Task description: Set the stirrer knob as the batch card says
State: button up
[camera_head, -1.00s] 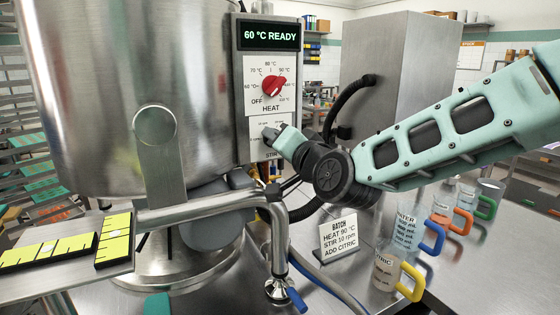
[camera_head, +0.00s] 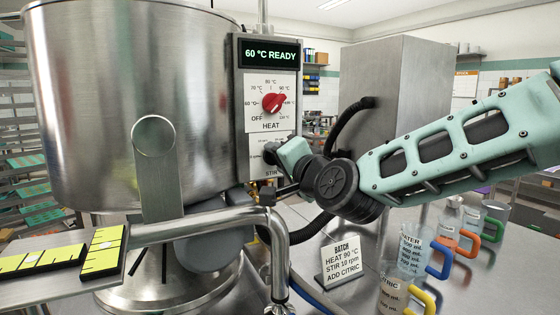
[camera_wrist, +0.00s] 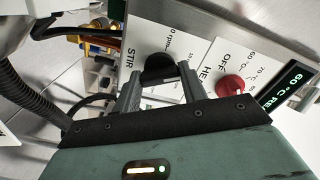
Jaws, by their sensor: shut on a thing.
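The batch card (camera_head: 343,262) stands on the bench and reads HEAT 90 °C, STIR 10 rpm, ADD CITRIC. The stirrer knob (camera_wrist: 158,68) is black and sits on the STIR panel (camera_head: 258,146), below the heat dial. My gripper (camera_wrist: 159,80) is shut on the stirrer knob, with one finger on each side of it. In the head view my gripper (camera_head: 273,154) covers much of that panel. The knob's pointer and most of the scale are hidden, so its setting cannot be read.
The display (camera_head: 270,54) reads 60 °C READY. A steel kettle (camera_head: 85,100) stands left, with a pipe (camera_head: 200,219) in front. Handled jugs (camera_head: 412,250) stand right of the card.

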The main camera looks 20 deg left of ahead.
jog(key=o, duration=1)
jog(key=b+v, duration=0.3)
jog(key=v, duration=1.4)
jog(key=shift+s+d, duration=0.15)
jog(key=shift+s, duration=0.05)
